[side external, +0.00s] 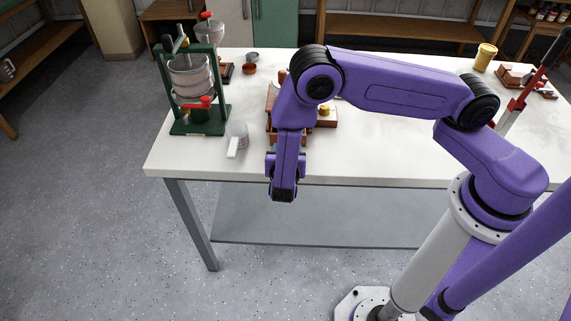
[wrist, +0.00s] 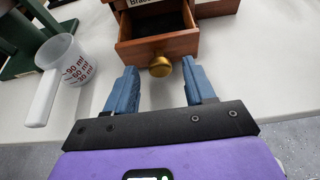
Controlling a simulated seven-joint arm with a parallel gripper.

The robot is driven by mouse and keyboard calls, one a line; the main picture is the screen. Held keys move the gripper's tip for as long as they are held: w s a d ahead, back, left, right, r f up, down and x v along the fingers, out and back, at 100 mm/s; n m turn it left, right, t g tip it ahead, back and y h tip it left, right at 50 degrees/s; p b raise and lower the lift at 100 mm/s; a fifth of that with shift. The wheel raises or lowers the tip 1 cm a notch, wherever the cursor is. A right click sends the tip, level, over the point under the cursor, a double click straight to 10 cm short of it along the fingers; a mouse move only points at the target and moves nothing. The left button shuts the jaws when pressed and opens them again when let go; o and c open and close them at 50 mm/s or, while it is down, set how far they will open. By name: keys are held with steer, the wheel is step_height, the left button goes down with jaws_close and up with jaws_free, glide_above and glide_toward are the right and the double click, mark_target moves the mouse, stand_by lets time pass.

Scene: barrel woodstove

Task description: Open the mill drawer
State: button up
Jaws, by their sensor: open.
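The wooden mill drawer (wrist: 158,46) shows at the top of the wrist view. It is partly pulled out, with its dark inside visible and a round brass knob (wrist: 160,67) on its front. A pale label with cut-off lettering sits above it. My gripper (wrist: 163,76) is open and empty, its blue fingers apart on either side of the knob and a little nearer to me. I see no contact. In the side view, reddish wood (side external: 272,124) shows beside my arm, which hides much of it. My fingertips are hard to make out there, near the table's front edge.
A clear measuring cup (wrist: 72,64) stands left of the drawer; it also shows in the side view (side external: 238,132). A green press (side external: 163,90) stands farther left. A yellow container (side external: 485,57) is at the back right. The white table (side external: 390,150) is largely clear at front right.

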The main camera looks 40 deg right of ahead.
steer(key=v, duration=1.6)
steer(key=shift+s+a, duration=0.15)
steer(key=shift+s, duration=0.05)
steer(key=shift+r, duration=0.2)
steer(key=s+d+r+m+g+y, duration=0.9)
steer(key=s+d+r+m, duration=0.5)
steer(key=s+d+r, duration=0.2)
steer(key=shift+s+d+y, duration=0.3)
steer(key=shift+s+y, duration=0.2)
steer(key=shift+s, duration=0.3)
stand_by(0.5)
